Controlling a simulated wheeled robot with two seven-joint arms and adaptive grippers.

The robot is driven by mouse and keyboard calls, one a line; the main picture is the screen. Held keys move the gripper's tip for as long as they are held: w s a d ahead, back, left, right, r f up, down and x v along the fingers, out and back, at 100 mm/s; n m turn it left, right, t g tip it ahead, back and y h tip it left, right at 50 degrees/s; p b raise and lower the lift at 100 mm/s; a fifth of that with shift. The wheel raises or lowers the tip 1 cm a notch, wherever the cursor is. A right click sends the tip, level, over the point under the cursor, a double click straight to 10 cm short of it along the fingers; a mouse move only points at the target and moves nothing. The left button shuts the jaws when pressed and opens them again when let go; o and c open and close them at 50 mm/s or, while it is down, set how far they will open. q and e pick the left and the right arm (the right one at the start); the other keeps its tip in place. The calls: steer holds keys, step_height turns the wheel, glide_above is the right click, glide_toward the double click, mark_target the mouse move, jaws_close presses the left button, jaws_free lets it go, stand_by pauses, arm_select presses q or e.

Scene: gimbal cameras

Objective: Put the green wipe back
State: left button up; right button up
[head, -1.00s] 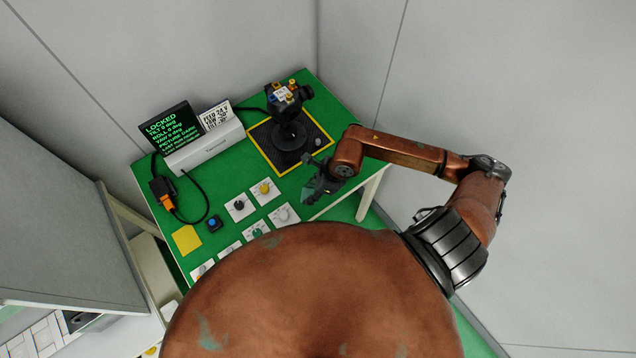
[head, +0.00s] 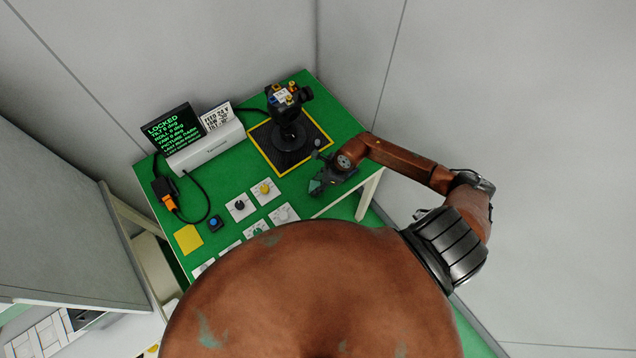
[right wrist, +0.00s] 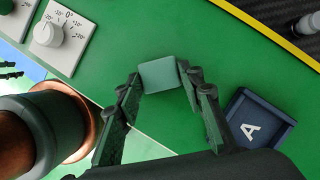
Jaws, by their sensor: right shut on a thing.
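My right gripper (head: 317,187) is over the right front part of the green table (head: 225,170). In the right wrist view, the right gripper (right wrist: 163,82) is shut on the green wipe (right wrist: 160,75), a small grey-green block between its fingertips. I cannot tell whether the wipe touches the table top. A dark blue square tray marked "A" (right wrist: 262,122) lies just right of the fingers in that view. In the head view the arm and gripper hide the tray. My left gripper is not seen.
A black gimbal camera (head: 288,120) stands on a yellow-edged dark mat (head: 262,150) behind the gripper. White dial plates (head: 284,214), a blue button (head: 214,222) and a yellow square (head: 188,239) lie to the left. A screen reading LOCKED (head: 173,128) stands at the back left.

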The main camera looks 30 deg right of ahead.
steer(key=o, duration=1)
steer(key=shift+r, duration=0.1)
steer(key=b+v, duration=0.1)
steer(key=v, duration=1.1)
steer(key=shift+w, duration=0.1)
